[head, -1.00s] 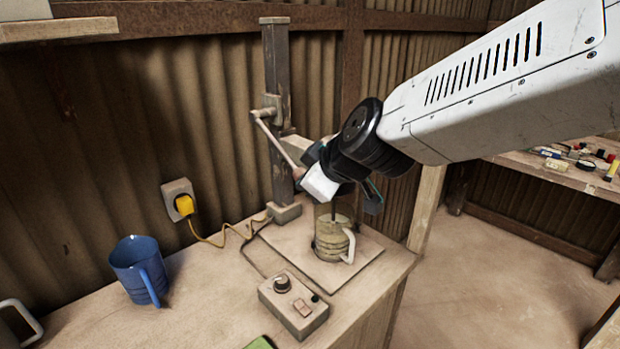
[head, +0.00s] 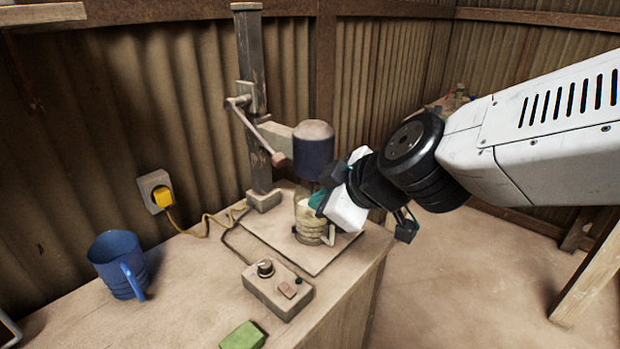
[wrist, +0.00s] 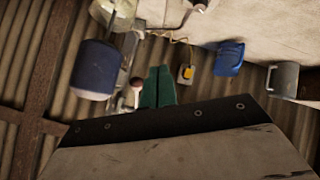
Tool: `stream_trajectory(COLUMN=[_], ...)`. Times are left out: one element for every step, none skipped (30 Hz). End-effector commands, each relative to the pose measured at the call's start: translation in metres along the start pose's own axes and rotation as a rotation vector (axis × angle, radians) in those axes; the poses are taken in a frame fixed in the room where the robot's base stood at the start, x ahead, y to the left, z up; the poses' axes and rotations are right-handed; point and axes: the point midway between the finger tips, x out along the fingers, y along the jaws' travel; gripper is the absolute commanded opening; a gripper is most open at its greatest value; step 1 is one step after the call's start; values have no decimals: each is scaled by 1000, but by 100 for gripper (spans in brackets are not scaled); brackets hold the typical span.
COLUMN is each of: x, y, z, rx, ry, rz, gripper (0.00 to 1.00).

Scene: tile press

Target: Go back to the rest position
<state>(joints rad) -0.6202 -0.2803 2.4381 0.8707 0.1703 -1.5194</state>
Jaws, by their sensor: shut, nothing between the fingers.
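My gripper (head: 320,198) is at the right of the press in the head view, its teal fingertips close to the clear jar. Whether they touch it I cannot tell. In the wrist view the teal fingers (wrist: 158,88) are together with nothing between them. The press has an upright post (head: 254,100), a lever (head: 255,133) and a dark blue cylinder (head: 313,152), which also shows in the wrist view (wrist: 95,70). Below the cylinder, the clear jar with a handle (head: 312,222) stands on a flat board (head: 270,228). My gripper partly hides the jar.
A control box (head: 278,290) with a knob and a blue mug (head: 118,265) stand on the bench. A green block (head: 243,336) lies at the front. A yellow plug (head: 162,198) is in the wall socket. A grey mug (wrist: 283,78) shows in the wrist view. Open floor lies right.

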Motion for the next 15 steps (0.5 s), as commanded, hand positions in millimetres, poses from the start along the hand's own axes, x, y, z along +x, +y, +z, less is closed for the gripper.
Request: stream_trajectory(x=[-1, -1, -1, -2, -2, -3, -5, -10, -20, -28, -38, -53, -66, -79, -100], y=[-1, -3, -6, -11, -17, -28, -38, -47, -55, -60, -62, -64, -64, -64, -63], z=[2, 2, 3, 4, 5, 9, 13, 18, 27, 36, 47, 63, 76, 90, 111], rx=[16, 37, 75, 108, 143, 198, 240, 285, 351, 406, 460, 535, 595, 657, 743], ry=[-1, -1, -3, -7, -17, -39, -61, -89, -136, -180, -229, -299, -357, -418, -505], rz=[-2, -7, -24, -46, -75, -123, -164, -203, -246, -271, -288, -298, -297, -287, -261], gripper=[0, 0, 0, 0, 0, 0, 0, 0, 0, 0, 0, 0, 0, 0, 0])
